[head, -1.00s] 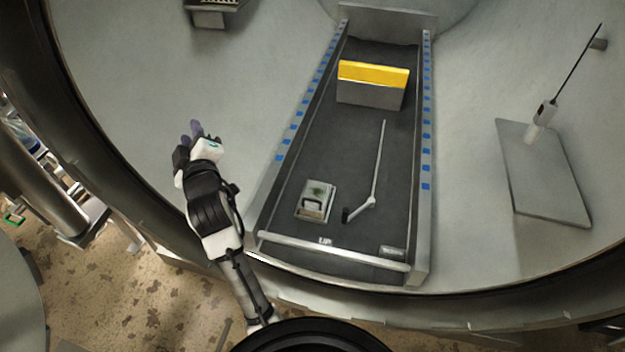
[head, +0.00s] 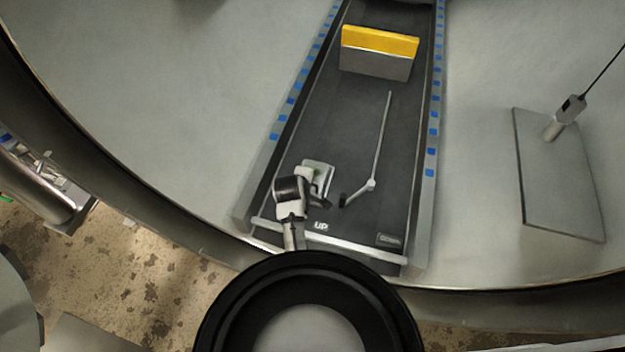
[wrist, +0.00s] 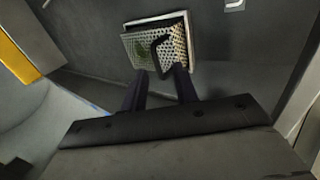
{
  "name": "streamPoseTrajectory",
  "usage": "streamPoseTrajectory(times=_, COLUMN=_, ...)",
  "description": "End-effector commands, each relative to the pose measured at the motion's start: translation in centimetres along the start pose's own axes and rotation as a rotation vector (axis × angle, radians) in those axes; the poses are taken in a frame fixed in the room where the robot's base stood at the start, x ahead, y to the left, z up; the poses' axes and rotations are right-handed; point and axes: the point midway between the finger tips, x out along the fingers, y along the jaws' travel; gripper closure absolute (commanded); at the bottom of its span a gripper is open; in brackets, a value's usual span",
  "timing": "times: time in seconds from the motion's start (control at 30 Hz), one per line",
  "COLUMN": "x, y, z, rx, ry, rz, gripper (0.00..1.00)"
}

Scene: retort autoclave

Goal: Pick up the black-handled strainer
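The strainer (wrist: 141,49) is a perforated metal piece with a pale rim and a black bent handle (wrist: 158,52). It lies on the dark floor of the channel, with a green patch on its left part. In the head view the strainer (head: 318,167) is partly covered by my arm. My gripper (wrist: 160,80) is open and empty in the wrist view. Its two dark fingers stand apart, with the tips close to the strainer's near edge and the handle. I cannot tell whether they touch it.
A thin rod with a black grip (head: 379,140) lies right of the strainer. A yellow-topped grey block (head: 378,62) stands farther back. Rails with blue marks (head: 432,150) flank the channel, and a silver bar (head: 340,243) crosses its front. A flat plate (head: 560,185) lies outside, right.

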Motion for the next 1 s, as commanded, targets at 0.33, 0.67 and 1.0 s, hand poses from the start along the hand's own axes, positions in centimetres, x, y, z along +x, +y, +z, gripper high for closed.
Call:
streamPoseTrajectory(times=0.33, x=2.9, y=0.3, z=-0.3, rx=0.002, ry=0.000, rz=0.001, gripper=0.70)
streamPoseTrajectory(times=0.67, x=6.7, y=0.6, z=-0.7, rx=0.001, ry=0.001, rz=0.001, gripper=0.70)
streamPoseTrajectory(times=1.0, x=6.8, y=0.6, z=-0.7, rx=0.001, ry=0.002, rz=0.002, gripper=0.81)
